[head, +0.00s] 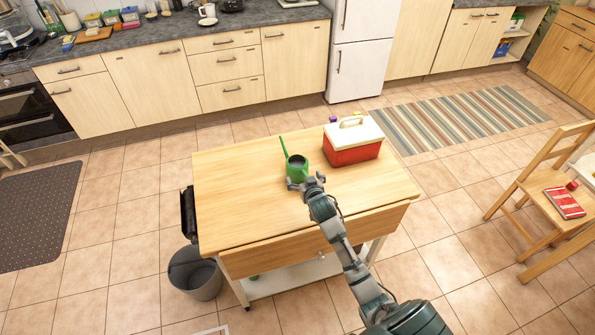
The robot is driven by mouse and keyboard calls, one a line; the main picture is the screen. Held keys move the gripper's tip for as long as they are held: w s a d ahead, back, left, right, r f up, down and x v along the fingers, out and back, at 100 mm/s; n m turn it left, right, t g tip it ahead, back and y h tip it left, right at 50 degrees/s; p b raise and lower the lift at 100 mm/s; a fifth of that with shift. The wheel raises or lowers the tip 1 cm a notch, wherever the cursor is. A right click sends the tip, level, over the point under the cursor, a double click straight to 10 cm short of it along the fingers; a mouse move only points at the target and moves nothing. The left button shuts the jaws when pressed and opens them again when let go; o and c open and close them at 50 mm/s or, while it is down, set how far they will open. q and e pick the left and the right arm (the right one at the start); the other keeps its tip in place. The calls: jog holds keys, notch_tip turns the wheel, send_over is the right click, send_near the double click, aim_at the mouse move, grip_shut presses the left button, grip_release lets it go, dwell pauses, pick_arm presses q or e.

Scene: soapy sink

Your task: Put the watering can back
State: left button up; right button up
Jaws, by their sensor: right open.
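A green watering can (296,173) stands upright on the wooden top of the kitchen cart (240,200), with its thin spout or handle pointing up and to the left. My right gripper (306,184) is open at the near side of the can, its fingers close around the can's lower front. I cannot tell whether the fingers touch it. My left gripper is not in view.
A red cooler box with a white lid (350,149) stands just right of the can. A grey bucket (196,277) is on the floor left of the cart. A wooden chair (552,190) stands at the right. The cart top's left half is clear.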

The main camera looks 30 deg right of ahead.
aim_at(300, 172)
jog(key=x, duration=0.3)
jog(key=shift+a, duration=0.1)
jog(key=x, duration=0.5)
jog(key=shift+d+f, duration=0.2)
jog(key=shift+c, duration=0.3)
jog(key=shift+r, duration=0.1)
jog(key=c, duration=1.2)
